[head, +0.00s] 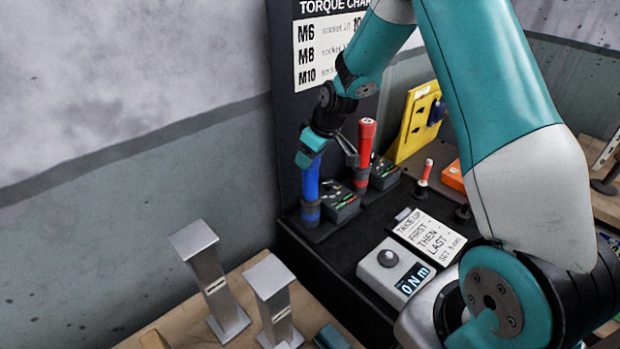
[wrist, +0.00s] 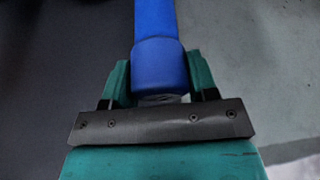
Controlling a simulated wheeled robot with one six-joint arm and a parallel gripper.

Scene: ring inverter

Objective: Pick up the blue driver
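The blue driver (head: 312,190) stands upright in its dock at the back left of the black bench, below the torque chart. My gripper (head: 308,158) is at its top end, pointing down in the head view. In the wrist view the driver's blue handle (wrist: 157,62) lies between the two teal fingers of my gripper (wrist: 160,85). One finger is on each side, very close to the handle. I cannot tell whether both fingers press on it.
A red driver (head: 365,150) stands close to the right. Small dark dock units (head: 340,202) sit beside the drivers. A torque meter (head: 392,268) and a note card (head: 428,236) lie nearer. Two metal posts (head: 208,270) stand on the wooden table at front left.

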